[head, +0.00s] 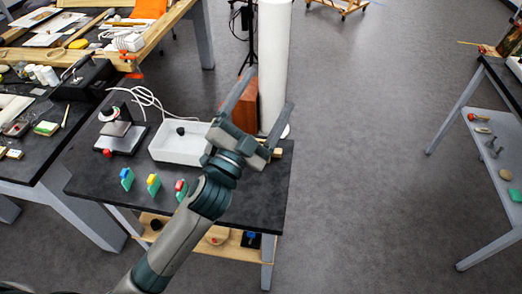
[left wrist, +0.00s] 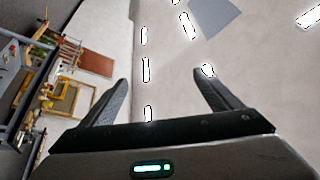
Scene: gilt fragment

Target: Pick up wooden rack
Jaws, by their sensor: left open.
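I cannot clearly make out a wooden rack. A small pale wooden piece (head: 277,152) shows at the right back edge of the small black table, mostly hidden behind my left gripper, and I cannot tell whether it is the rack. My left gripper (head: 270,92) is open and empty, raised above the table's back right part with its fingers pointing up and away. In the left wrist view the open fingers (left wrist: 160,78) have nothing between them. My right gripper is in neither view.
The black table (head: 245,205) also holds a white tray (head: 180,142), a scale-like device (head: 121,137) and several small coloured blocks.

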